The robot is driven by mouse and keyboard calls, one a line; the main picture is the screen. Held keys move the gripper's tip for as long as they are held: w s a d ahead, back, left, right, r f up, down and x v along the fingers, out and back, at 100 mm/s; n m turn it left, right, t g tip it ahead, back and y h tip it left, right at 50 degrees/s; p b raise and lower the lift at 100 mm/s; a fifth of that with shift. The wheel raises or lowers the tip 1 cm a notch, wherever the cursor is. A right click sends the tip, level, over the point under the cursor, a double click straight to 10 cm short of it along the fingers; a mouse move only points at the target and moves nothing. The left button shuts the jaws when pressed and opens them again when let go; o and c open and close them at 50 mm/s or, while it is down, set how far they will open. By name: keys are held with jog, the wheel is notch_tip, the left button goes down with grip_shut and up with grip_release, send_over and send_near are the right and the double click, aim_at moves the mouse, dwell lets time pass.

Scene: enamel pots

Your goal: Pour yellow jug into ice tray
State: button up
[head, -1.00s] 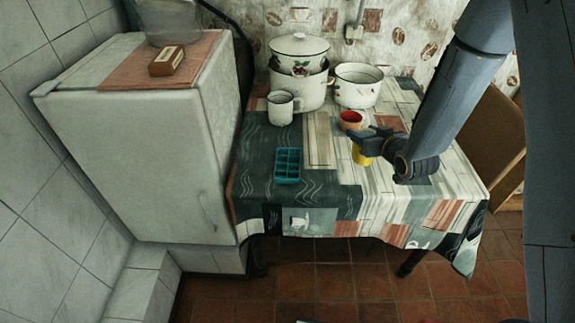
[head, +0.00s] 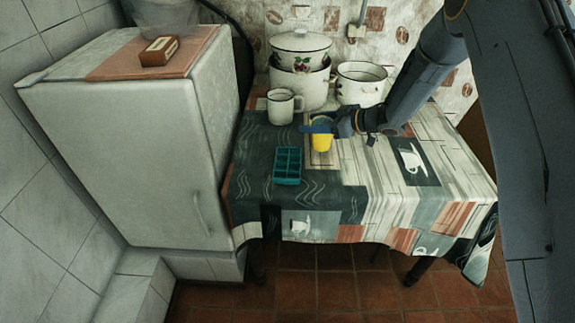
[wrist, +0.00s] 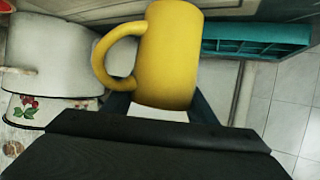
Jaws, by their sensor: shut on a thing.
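The yellow jug (head: 322,143) is held in my gripper (head: 320,128) near the middle of the table, to the right of the ice tray. In the wrist view the jug (wrist: 168,60) fills the centre, its handle to the left. The gripper is shut on it; the jug looks about upright in the head view. The teal ice tray (head: 287,166) lies on the tablecloth, its compartments facing up. It also shows in the wrist view (wrist: 255,40), beyond the jug. The contents of the jug are hidden.
A white enamel mug (head: 281,106) stands behind the tray. A lidded pot stack (head: 300,88) and an open white pot (head: 361,86) stand at the back. A wooden board (head: 322,158) lies under the jug's place in view. A fridge (head: 130,140) is at left. The table's right front is clear.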

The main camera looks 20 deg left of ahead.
jog(key=shift+w+a+f+n+g+b, duration=0.35)
jog(key=shift+w+a+f+n+g, duration=0.1)
jog(key=shift+a+f+n+g, duration=0.2)
jog(key=shift+s+a+r, duration=0.1)
jog(key=shift+s+a, duration=0.05)
jog(key=shift+s, duration=0.05)
jog(key=shift+s+a+n+t+p, duration=0.15)
jog(key=shift+s+n+t+p, duration=0.25)
jog(key=shift+p, duration=0.45)
jog(key=shift+s+a+n+t+h+p, duration=0.35)
jog(key=shift+s+n+h+p, duration=0.15)
jog(key=shift+n+p, duration=0.1)
